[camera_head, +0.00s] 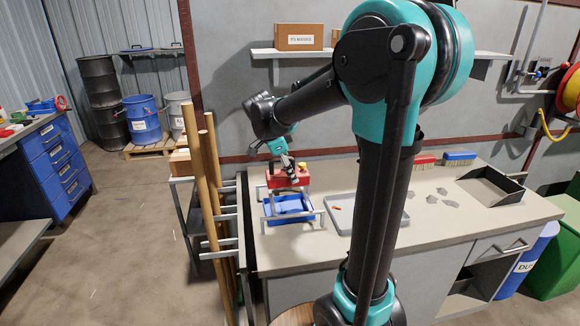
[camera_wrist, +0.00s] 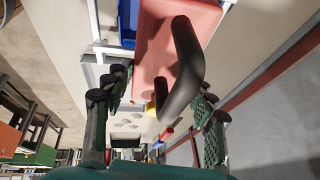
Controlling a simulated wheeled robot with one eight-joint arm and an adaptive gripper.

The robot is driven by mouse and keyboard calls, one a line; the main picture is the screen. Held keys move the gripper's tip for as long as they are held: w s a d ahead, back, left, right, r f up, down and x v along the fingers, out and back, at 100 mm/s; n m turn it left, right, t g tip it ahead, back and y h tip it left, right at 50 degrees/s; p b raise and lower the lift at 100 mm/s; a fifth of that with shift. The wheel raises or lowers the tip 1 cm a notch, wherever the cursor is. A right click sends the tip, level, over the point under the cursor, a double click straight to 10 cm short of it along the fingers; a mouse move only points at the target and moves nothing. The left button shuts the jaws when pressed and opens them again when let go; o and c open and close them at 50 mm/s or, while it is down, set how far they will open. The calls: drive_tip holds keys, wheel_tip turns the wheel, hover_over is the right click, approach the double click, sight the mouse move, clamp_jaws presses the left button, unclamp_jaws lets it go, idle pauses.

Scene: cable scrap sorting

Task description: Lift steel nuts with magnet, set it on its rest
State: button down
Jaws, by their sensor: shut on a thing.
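The red magnet block (camera_head: 287,180) with a black handle is at the left end of the workbench, above a blue tray (camera_head: 290,209). A grey metal frame (camera_head: 321,213) stands around the tray. My gripper (camera_head: 289,168) is over the block and shut on its handle. In the wrist view, the curved black handle (camera_wrist: 184,75) runs between my two fingers, with the red block (camera_wrist: 150,45) beyond it. Part of the blue tray (camera_wrist: 128,22) shows beside the block. I cannot tell whether the block touches the frame. No steel nuts can be made out; the block's underside is hidden.
A grey flat tray (camera_head: 341,217) lies to the right, partly behind my arm. Small grey pieces (camera_head: 449,204) lie on the bench near an open dark box (camera_head: 492,187). Upright wooden poles (camera_head: 209,160) stand close left of the bench.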

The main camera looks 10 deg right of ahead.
drive_tip(key=shift+f, duration=2.15)
drive_tip(key=shift+c, duration=2.3)
unclamp_jaws()
